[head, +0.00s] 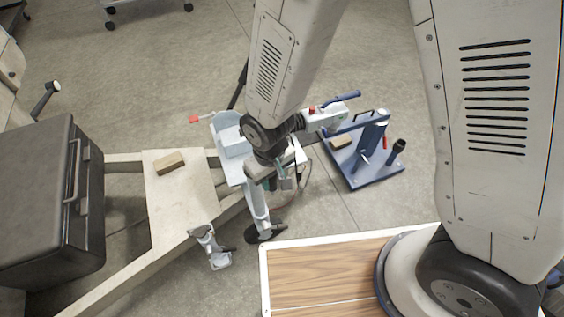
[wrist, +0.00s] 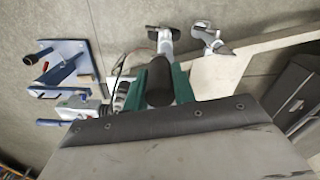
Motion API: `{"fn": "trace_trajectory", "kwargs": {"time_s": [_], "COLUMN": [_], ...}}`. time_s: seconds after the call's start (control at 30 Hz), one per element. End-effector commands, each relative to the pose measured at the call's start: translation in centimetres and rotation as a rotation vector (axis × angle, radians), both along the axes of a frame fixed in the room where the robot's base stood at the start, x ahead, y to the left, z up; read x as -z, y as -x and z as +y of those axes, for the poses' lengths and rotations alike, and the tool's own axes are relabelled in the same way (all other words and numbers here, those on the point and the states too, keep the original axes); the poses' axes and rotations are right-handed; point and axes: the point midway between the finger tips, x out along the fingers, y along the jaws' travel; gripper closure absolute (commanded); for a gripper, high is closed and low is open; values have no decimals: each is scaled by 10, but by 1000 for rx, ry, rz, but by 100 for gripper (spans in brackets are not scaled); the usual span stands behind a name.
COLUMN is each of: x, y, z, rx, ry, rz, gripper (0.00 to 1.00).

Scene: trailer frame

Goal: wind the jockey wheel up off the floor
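The jockey wheel (head: 258,204) is a pale grey upright tube beside the trailer frame (head: 205,204), with a dark wheel (head: 266,233) at its foot. The wheel appears to be at floor level; I cannot tell whether it touches. My gripper (head: 272,168) is above the tube and hides its top in the head view. In the wrist view, the green-padded fingers of my gripper (wrist: 158,88) flank a black cylindrical grip (wrist: 158,84), which appears to be the crank handle. The pads look close against it on both sides. The tube's lower end (wrist: 164,42) shows beyond it.
A pale blue bracket (head: 232,143) with a red-ended lever (head: 198,118) stands left of my gripper. A blue stand (head: 372,165) is on the floor at right.

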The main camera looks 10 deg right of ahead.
Motion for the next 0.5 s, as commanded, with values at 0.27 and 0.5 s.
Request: {"fn": "trace_trajectory", "kwargs": {"time_s": [0.27,0.5], "x": [0,-2], "y": [-3,-3], "z": [0,0], "rx": [1,1], "ry": [-3,-3], "rz": [-4,-4], "gripper": [0,0]}}
